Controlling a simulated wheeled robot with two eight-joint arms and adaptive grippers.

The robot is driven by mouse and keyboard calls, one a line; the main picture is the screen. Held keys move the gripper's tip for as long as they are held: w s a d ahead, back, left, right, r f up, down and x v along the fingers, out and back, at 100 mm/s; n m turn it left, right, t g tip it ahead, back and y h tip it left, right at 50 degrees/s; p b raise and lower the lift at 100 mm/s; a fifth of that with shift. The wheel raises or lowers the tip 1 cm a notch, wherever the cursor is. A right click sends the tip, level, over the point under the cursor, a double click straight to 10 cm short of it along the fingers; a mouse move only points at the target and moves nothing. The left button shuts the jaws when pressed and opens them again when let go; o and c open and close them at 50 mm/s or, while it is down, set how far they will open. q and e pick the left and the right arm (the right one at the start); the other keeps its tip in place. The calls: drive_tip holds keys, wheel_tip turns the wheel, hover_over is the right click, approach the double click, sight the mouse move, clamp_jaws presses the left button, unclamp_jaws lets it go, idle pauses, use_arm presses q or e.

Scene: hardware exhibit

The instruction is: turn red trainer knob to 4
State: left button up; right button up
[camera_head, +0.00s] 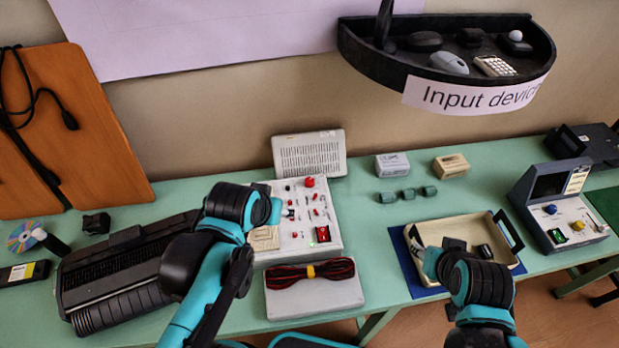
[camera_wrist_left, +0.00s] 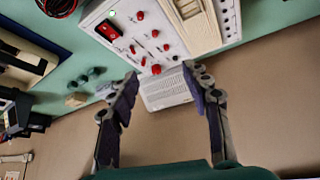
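The trainer is a white box (camera_head: 325,215) with a sloped panel of small red and dark parts, in the middle of the table. Its large red knob (camera_head: 310,182) is near the panel's back edge. In the left wrist view a red knob (camera_wrist_left: 155,69) shows at the panel's edge, between and just beyond my left fingertips. My left gripper (camera_wrist_left: 160,78) is open and empty there; its fingers appear apart from the knob. The knob's scale is too small to read. My right gripper (camera_head: 440,250) is over the beige tray (camera_head: 415,230); its fingers are mostly hidden.
A lit rocker switch (camera_head: 323,234) is on the panel. A grey box with red and black cables (camera_head: 312,272) lies in front. A white vented device (camera_head: 309,154) stands behind. A black typewriter-like machine (camera_head: 125,270) is at left. A blue-grey console (camera_head: 558,208) is at right.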

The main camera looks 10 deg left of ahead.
use_arm(q)
drive_tip(key=w+r+g, duration=0.1)
drive_tip(key=w+r, duration=0.1)
drive_tip(key=w, duration=0.4)
drive_tip(key=n+g+p, duration=0.3)
drive_tip(key=n+g, duration=0.1)
drive_tip(key=g, duration=0.1)
hover_over(310, 180)
wheel_tip(310, 180, down, 10)
drive_tip(key=shift+s+a+r, duration=0.1)
drive_tip(key=shift+s+r, duration=0.05)
drive_tip(key=shift+r, duration=0.05)
drive_tip(key=shift+f, duration=0.35)
wheel_tip(310, 180, down, 8)
drive_tip(key=shift+r+b, duration=0.2)
drive_tip(key=shift+b, duration=0.75)
clamp_jaws()
